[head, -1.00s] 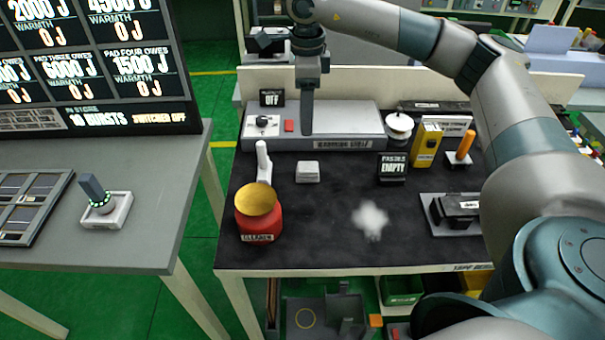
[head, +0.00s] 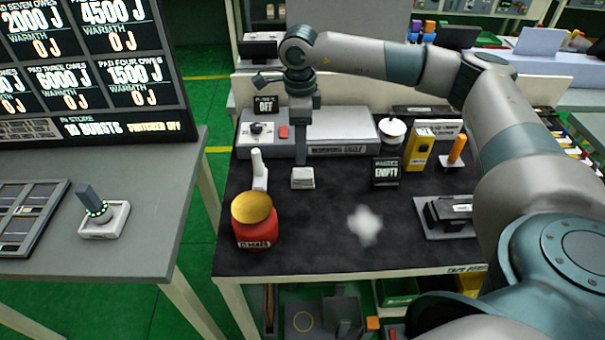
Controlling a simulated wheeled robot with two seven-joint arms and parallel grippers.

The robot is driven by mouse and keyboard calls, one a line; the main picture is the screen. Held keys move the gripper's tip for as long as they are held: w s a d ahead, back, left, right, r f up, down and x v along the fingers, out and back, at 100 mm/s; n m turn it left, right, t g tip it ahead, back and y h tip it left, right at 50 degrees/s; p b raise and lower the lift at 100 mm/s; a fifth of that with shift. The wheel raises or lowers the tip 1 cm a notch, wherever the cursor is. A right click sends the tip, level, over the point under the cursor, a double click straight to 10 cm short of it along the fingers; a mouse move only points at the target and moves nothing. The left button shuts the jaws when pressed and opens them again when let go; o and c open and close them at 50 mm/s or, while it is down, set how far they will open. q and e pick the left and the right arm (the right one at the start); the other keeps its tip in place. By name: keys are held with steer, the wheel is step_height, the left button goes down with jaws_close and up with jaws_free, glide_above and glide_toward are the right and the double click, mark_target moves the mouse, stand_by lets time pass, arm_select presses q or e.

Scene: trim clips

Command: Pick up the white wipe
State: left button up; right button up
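A small white folded pad (head: 303,178), which looks like the white wipe, lies on the black table mat (head: 330,245) in front of the grey warming shelf. My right gripper (head: 301,158) points down just behind and above the pad, in front of the shelf face. It is seen edge-on, so the gap between its fingers is hidden. The pad appears flat on the mat, and I cannot tell whether a finger touches it. My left gripper is not in view.
A red cleaner pot (head: 257,241) with a yellow top and a white bottle (head: 259,170) stand left of the pad. A fuzzy white patch (head: 366,225) shows on the mat.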

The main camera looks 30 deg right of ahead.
steer(key=p, duration=0.2)
glide_above(303, 173)
steer(key=f, duration=0.5)
steer(key=shift+w+a+f, duration=0.1)
steer(key=shift+w+a, duration=0.15)
steer(key=shift+w, duration=0.05)
steer(key=shift+f, duration=0.4)
steer(key=shift+s+d+f+p, duration=0.1)
steer(key=shift+s+f+p, duration=0.1)
steer(key=shift+f+p, duration=0.6)
step_height(303, 173, down, 3)
steer(key=shift+d+r+p, duration=0.1)
steer(key=shift+p, duration=0.7)
steer(key=shift+f, duration=0.4)
steer(key=c, duration=1.1)
